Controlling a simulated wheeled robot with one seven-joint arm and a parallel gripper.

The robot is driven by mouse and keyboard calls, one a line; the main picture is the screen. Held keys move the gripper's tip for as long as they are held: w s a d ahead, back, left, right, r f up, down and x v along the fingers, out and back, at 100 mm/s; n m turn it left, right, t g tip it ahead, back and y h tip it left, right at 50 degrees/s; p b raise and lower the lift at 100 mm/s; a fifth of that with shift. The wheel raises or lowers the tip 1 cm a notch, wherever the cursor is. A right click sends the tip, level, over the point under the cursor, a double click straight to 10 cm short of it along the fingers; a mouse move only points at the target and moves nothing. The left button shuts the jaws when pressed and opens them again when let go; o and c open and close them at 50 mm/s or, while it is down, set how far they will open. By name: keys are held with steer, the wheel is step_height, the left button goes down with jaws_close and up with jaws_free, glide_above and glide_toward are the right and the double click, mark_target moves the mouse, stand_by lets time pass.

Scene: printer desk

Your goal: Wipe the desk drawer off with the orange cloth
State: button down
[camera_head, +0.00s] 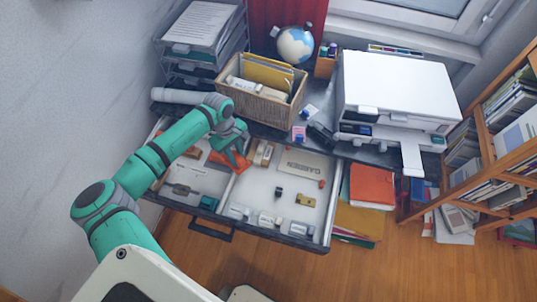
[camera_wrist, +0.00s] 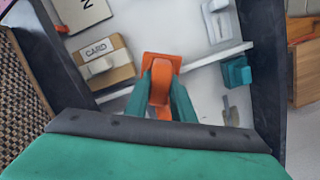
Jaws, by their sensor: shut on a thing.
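The desk drawer (camera_head: 267,205) is pulled open, its white floor parted by a low divider (camera_head: 230,187). The orange cloth (camera_head: 216,158) is in the rear part of the drawer, near the divider. My gripper (camera_head: 237,160) reaches down into the drawer at the cloth. In the wrist view my gripper (camera_wrist: 164,105) is shut on the orange cloth (camera_wrist: 162,65), which is bunched between the fingers and spreads a little past the tips. Part of the cloth is hidden by the fingers.
A card box (camera_wrist: 106,64) lies close beside the cloth. A teal item (camera_wrist: 237,71) and several small boxes and items lie on the drawer floor. A wicker basket (camera_head: 262,100), globe (camera_head: 295,45) and white printer (camera_head: 397,93) stand behind. Bare drawer floor shows in the middle.

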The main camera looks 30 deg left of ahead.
steer(key=s+a+n, duration=0.5)
steer(key=s+a, duration=1)
steer(key=s, duration=0.3)
steer(key=shift+s+a+f+n+t, duration=0.25)
steer(key=shift+s+f+n+t, duration=0.05)
steer(key=shift+s+n+t, duration=0.1)
steer(key=shift+w+f, duration=0.1)
steer(key=shift+f, duration=2.7)
steer(key=c, duration=2.2)
jaws_free()
jaws_close()
steer(key=shift+f, duration=0.45)
